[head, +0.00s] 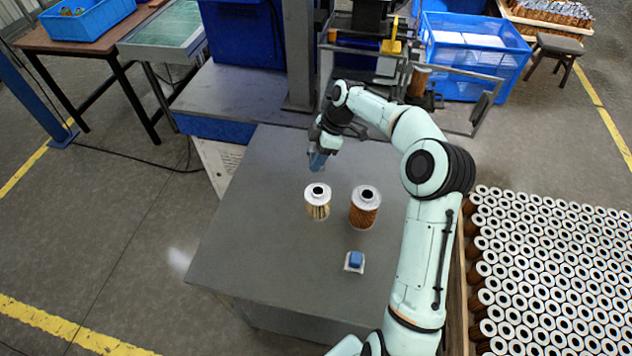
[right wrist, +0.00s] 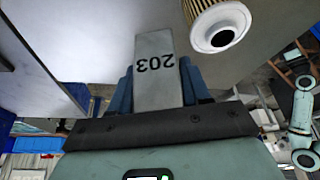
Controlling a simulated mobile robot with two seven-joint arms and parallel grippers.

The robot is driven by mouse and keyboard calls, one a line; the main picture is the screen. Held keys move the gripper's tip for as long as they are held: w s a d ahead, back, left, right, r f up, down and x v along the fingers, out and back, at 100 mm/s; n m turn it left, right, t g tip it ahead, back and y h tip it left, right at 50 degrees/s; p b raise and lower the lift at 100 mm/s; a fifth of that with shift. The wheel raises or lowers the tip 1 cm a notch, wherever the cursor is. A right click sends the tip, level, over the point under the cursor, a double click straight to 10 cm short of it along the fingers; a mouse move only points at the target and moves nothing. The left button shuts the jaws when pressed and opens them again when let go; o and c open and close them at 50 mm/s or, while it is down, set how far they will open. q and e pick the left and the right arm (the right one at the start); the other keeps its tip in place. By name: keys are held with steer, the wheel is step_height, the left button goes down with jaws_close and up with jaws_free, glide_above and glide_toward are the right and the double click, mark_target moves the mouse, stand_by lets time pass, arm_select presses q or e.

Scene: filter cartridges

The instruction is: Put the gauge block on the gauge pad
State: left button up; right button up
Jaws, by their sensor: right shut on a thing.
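My right gripper (head: 318,160) is over the far part of the grey table, behind the two filter cartridges. In the right wrist view its blue fingers (right wrist: 157,92) are shut on a flat grey block marked 203 (right wrist: 156,62), which I take to be the gauge block. The block sticks out beyond the fingertips. In the head view it is too small to tell apart from the fingers. A small white pad (head: 347,268) with a blue piece (head: 356,258) on it is near the table's front right; I take this to be the gauge pad. My left gripper is not in view.
A pale cartridge (head: 318,208) and a brown cartridge (head: 365,212) stand upright between my right gripper and the white pad. The pale one also shows in the right wrist view (right wrist: 216,26). The table's left side (head: 250,230) is clear. A crate of cartridges (head: 550,270) is at right.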

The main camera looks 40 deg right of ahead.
step_height(320, 180, down, 6)
steer(key=shift+w+f, duration=0.1)
steer(key=shift+w, duration=0.05)
steer(key=shift+f, duration=2.15)
steer(key=shift+f, duration=0.15)
steer(key=o, duration=1.1)
